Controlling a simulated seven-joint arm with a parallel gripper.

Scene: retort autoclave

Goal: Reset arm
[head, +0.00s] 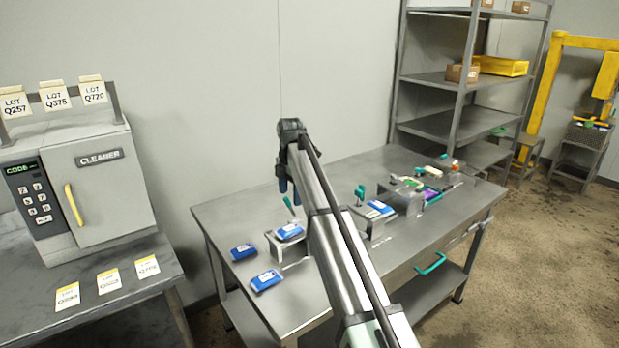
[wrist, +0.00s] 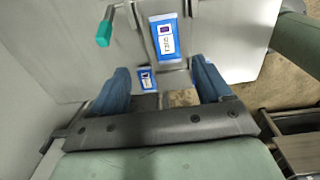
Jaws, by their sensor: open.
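My arm reaches up and away over the steel table (head: 225,207) in the head view. My gripper (head: 288,190) hangs at its far end above the table's back edge, largely hidden by the arm. In the wrist view my gripper (wrist: 163,85) has its two blue fingers wide apart with nothing held between them. Beyond the fingers, a blue packet with a white label (wrist: 165,38) lies on a metal stand, and a smaller blue packet (wrist: 147,78) lies lower down. A teal-handled lever (wrist: 104,30) is at the upper left.
Two blue packets (head: 243,251) (head: 266,280) lie on the table's left end; another (head: 289,232) rests on a stand. A further stand holds a blue packet (head: 379,208). A cleaner cabinet (head: 100,175) stands left, with label cards (head: 108,280) before it. Shelving (head: 455,80) stands behind.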

